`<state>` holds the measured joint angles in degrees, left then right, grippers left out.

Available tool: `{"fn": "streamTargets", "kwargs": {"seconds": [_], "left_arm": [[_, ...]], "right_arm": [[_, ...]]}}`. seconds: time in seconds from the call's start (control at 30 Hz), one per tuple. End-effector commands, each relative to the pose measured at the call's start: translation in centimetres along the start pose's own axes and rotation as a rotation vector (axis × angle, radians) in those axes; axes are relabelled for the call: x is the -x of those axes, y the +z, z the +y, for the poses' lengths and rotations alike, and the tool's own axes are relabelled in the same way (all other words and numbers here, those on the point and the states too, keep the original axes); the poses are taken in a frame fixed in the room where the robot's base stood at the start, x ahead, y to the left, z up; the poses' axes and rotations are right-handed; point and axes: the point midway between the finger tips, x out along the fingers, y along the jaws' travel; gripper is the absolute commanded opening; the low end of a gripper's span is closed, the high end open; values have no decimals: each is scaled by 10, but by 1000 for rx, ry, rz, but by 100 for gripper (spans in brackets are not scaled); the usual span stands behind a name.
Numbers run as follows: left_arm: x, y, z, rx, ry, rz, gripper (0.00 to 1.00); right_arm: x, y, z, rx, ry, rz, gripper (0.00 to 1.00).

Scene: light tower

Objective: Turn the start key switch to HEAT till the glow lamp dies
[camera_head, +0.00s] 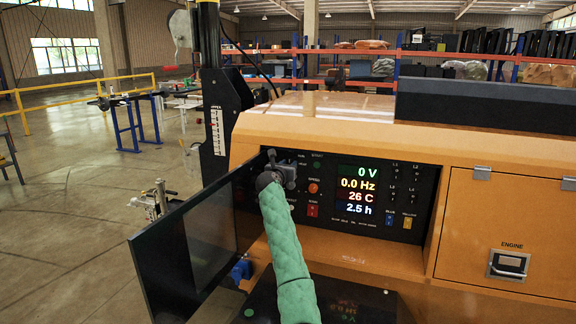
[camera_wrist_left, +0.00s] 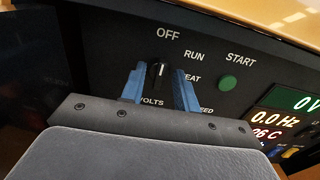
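The start key switch (camera_wrist_left: 157,76) is a dark knob with a pale mark pointing up toward OFF, in the left wrist view. The labels OFF, RUN and a partly covered HEAT lie around its upper and right side. My left gripper (camera_wrist_left: 160,88) has its two blue fingers apart, one on each side of the knob, with narrow gaps showing. In the head view my left gripper (camera_head: 282,170) is at the panel's upper left and hides the switch. A round green button (camera_wrist_left: 228,83) sits under START. I cannot make out a lit glow lamp. My right gripper is not in view.
The control panel (camera_head: 425,187) sits recessed in an orange housing; its display (camera_head: 359,190) reads 0 V, 0.0 Hz, 26 C, 2.5 h. An open dark door (camera_head: 180,255) stands left of my arm. A black mast (camera_head: 215,110) rises behind it.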

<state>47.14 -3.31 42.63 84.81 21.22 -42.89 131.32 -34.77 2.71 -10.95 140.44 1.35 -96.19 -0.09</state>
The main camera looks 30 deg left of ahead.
Motion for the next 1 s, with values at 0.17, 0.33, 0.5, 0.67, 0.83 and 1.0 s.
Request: {"fn": "streamTargets", "kwargs": {"seconds": [0.17,0.33,0.5,0.67,0.83,1.0], "left_arm": [[0,0,0,0,0,0,31],[0,0,0,0,0,0,2],[0,0,0,-7,0,0,2],[0,0,0,-43,0,1,2],[0,0,-1,-133,0,2,2],[0,0,-1,-271,-1,2,2]], "right_arm": [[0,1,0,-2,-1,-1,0],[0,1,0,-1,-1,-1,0],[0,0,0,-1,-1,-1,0],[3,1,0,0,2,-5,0],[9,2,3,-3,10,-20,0],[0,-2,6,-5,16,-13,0]]}}
